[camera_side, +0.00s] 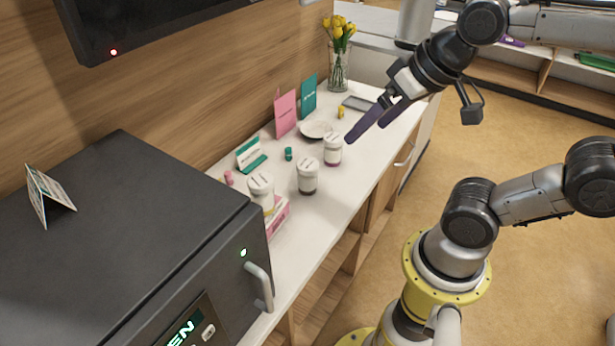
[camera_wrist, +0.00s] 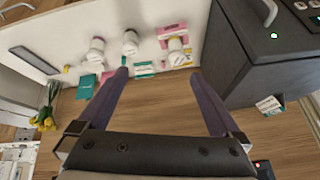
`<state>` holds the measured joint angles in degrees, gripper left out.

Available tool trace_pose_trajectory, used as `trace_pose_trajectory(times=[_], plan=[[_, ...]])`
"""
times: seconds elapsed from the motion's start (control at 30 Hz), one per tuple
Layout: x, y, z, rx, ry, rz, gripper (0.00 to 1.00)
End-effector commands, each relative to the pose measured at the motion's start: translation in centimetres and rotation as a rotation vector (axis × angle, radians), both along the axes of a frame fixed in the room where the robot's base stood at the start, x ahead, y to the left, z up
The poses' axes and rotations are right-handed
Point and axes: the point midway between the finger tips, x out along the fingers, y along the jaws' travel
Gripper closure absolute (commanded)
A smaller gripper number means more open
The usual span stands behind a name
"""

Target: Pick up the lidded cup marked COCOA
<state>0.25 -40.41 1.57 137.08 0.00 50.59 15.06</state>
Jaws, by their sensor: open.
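Three white lidded cups stand upright in a row on the white counter. The near cup (camera_side: 261,190) is beside a pink box, the middle cup (camera_side: 308,177) has a dark lower band, and the far cup (camera_side: 333,150) has a purplish lower band. They also show in the wrist view: near cup (camera_wrist: 176,52), middle cup (camera_wrist: 130,44), far cup (camera_wrist: 97,48). Their markings are too small to read, so I cannot tell which is COCOA. My gripper (camera_side: 367,131) is open and empty, above the counter near the far cup; it also shows in the wrist view (camera_wrist: 158,74).
A dark microwave (camera_side: 120,230) fills the near left. A pink box (camera_side: 278,215), white plate (camera_side: 316,129), upright pink card (camera_side: 285,113), teal card (camera_side: 309,96), small bottles and a flower vase (camera_side: 338,75) crowd the counter. The front strip is clear.

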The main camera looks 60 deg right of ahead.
Motion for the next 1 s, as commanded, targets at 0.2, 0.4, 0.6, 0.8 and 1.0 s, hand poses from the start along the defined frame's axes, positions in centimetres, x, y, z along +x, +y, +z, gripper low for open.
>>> trace_pose_trajectory(times=[0.2,0.4,0.6,0.8,1.0], plan=[[6.3,-1.2,0.8,0.106,0.067,-0.233,0.0],[13.1,-3.6,-1.6,0.182,0.167,-0.46,0.0],[18.7,-7.0,-7.5,0.224,0.295,-0.658,0.0],[20.8,-10.0,-14.3,0.226,0.43,-0.755,0.0],[20.1,-11.1,-18.0,0.223,0.511,-0.791,0.0]])
